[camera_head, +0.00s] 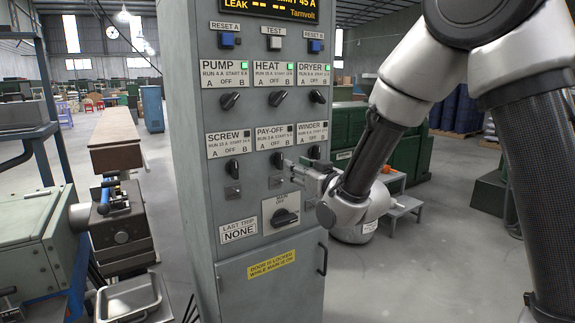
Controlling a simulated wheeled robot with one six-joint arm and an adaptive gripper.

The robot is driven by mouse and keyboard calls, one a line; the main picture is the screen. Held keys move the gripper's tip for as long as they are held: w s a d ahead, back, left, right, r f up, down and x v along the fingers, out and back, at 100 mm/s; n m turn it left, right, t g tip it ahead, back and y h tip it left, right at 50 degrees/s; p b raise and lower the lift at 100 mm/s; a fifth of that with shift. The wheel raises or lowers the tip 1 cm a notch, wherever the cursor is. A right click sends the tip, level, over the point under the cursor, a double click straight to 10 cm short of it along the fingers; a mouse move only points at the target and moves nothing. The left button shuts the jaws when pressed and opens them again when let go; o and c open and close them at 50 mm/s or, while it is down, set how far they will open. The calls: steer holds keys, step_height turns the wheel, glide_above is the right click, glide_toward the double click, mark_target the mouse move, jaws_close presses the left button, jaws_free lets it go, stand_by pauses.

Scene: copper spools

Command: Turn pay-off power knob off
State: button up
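The pay-off knob (277,160) is a dark knob on the grey control cabinet (262,215), below the white PAY-OFF label plate (275,138) marked A, OFF and B. It looks roughly upright, but its exact setting is hard to read because my gripper partly covers it. The small lamp on its label is dark. My gripper (288,165) reaches in from the right, with its fingertips at or very close to the pay-off knob. I cannot tell whether they touch it or how far apart they are.
The screw knob (232,169) is to the left and the winder knob (314,152) close on the right. Above are the pump, heat and dryer knobs with green lamps. The main switch (285,217) is below. A machine (118,225) stands left of the cabinet.

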steer(key=shift+v, duration=1.75)
steer(key=s+d+f+g+h, duration=0.25)
steer(key=f+g+h, duration=0.2)
steer(key=f, duration=0.75)
steer(key=s+d+f+g+h, duration=0.2)
steer(key=s+d+f+g, duration=0.1)
steer(key=s+d+g, duration=0.3)
steer(key=s+d+r+m+h, duration=0.1)
steer(key=s+d+r+m, duration=0.1)
steer(key=s+d+r, duration=0.3)
steer(key=s+d+r+m+h, duration=0.1)
steer(key=s+d+r+m, duration=0.1)
steer(key=s+d+r, duration=0.3)
steer(key=s+d+r+m+h, duration=0.1)
steer(key=s+d+r, duration=0.4)
steer(key=s+d, duration=0.7)
steer(key=d+m, duration=0.1)
steer(key=d, duration=0.1)
steer(key=shift+d+r+m, duration=0.15)
steer(key=shift+d+m, duration=0.15)
steer(key=shift+m, duration=0.1)
